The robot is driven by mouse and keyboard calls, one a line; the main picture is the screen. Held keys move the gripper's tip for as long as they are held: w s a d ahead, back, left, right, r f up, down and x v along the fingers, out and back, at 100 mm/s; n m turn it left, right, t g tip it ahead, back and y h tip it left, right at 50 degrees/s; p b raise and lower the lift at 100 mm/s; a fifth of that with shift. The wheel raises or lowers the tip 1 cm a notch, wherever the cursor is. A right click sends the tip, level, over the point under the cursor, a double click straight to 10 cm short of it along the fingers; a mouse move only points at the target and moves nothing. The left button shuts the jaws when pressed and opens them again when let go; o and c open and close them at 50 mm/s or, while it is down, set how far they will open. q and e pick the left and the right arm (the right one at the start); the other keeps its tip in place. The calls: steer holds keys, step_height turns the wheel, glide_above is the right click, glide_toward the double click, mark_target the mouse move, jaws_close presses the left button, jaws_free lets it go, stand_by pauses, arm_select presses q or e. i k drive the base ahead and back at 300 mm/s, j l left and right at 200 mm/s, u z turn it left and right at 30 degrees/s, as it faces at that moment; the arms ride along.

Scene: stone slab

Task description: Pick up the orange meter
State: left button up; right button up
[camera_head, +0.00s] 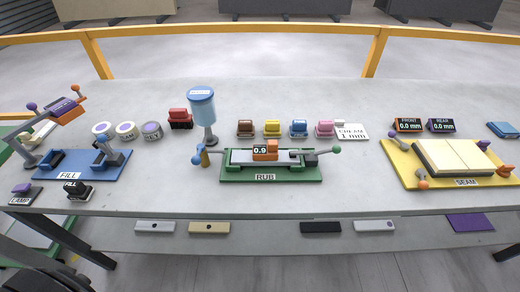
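Two small display meters stand at the back right of the slab. The one marked FRONT (408,126) has an orange case and reads 0.0 mm. The one marked REAR (440,126) has a purple case and also reads 0.0 mm. Another small orange block (272,147) sits on the green RUB fixture, beside a 0.9 readout. Neither of my grippers shows in the head view, and nothing touches the meters.
The yellow SEAM board (400,165) lies just in front of the meters, with a cream panel (455,157) on it. A blue cup on a stand (202,105) rises left of centre. The blue FILL fixture (110,172) is at left. Bare slab lies behind the meters.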

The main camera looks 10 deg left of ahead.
mark_target(269, 152)
steer(key=k+j+z, duration=0.15)
steer(key=z, duration=0.3)
steer(key=k+j+z, duration=0.2)
steer(key=z, duration=0.25)
steer(key=k+j+z, duration=0.15)
steer(key=z, duration=0.3)
steer(key=k+l, duration=0.05)
